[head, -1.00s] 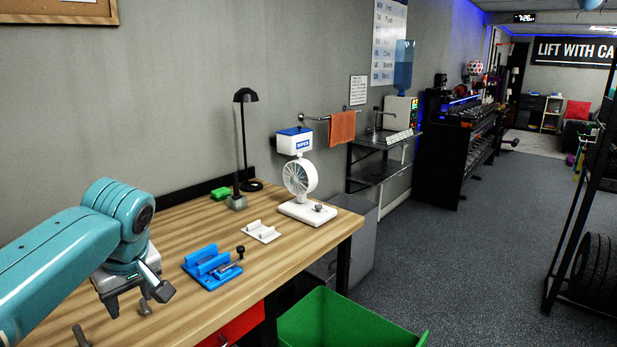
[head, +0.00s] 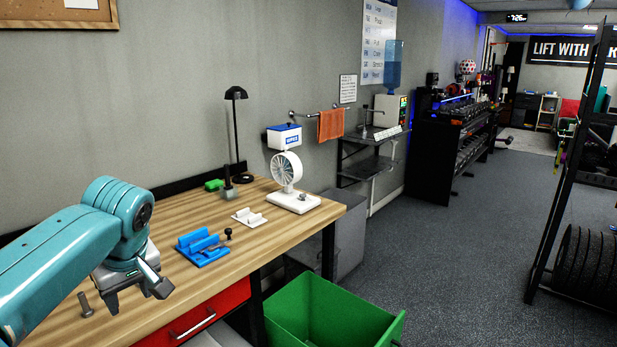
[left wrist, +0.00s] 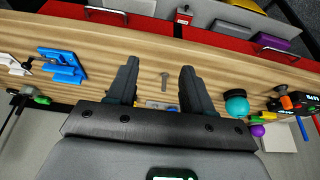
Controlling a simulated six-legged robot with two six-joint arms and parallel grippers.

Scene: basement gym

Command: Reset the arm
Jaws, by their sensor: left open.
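My left arm comes in from the left in the head view. Its teal wrist ends in a dark left gripper (head: 132,286) above the near left part of the wooden workbench (head: 270,232). In the left wrist view its two fingers (left wrist: 160,84) are wide apart with nothing held. My right gripper is not in view.
A blue fixture (head: 203,248), a white holder (head: 249,217), a small white fan (head: 288,172) and a black lamp (head: 237,130) stand on the bench. A green bin (head: 330,315) is on the floor by its right end. The dark floor right of it is clear.

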